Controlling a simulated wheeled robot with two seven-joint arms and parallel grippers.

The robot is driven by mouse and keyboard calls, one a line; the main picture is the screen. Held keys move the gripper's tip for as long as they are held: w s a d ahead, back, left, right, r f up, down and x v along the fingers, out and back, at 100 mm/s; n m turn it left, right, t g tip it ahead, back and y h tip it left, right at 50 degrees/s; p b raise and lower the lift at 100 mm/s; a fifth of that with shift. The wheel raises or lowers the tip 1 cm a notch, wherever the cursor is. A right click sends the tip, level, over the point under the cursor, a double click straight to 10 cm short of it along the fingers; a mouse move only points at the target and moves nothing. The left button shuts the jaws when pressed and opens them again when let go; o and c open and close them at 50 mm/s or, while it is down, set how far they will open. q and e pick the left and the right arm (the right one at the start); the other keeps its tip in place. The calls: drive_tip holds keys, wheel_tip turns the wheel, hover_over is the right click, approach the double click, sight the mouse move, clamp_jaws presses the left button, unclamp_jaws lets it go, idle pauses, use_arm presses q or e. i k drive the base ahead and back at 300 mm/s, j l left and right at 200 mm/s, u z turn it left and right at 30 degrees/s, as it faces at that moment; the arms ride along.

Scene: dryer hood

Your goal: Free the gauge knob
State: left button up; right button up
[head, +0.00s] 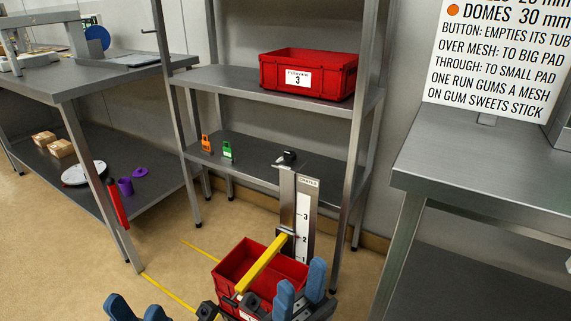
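The gauge (303,215) is an upright metal post with a white numbered scale, standing in front of the shelf rack. A small black part (288,158) sits at its top; I cannot tell if this is the knob or what holds it. A dark slider (284,233) is on the post near the 2, with a yellow bar (262,262) reaching from it toward me across a red bin (228,268). My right gripper (300,290) is open, its blue fingers apart, in front of the gauge's base. My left gripper (137,311) is open and empty at the bottom left.
The metal rack (225,77) holds a red bin labelled 3 (308,75) and orange and green tags (227,149). A bench (470,165) stands at the right. A table (100,78) at the left has boxes and purple items on its lower shelf. Yellow lines mark the open floor.

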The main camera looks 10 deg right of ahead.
sight(289, 156)
drive_tip(key=k+l+z, duration=0.15)
drive_tip(key=z, duration=0.25)
drive_tip(key=k+l+z, duration=0.1)
drive_tip(key=l+z, duration=0.2)
drive_tip(key=z, duration=0.15)
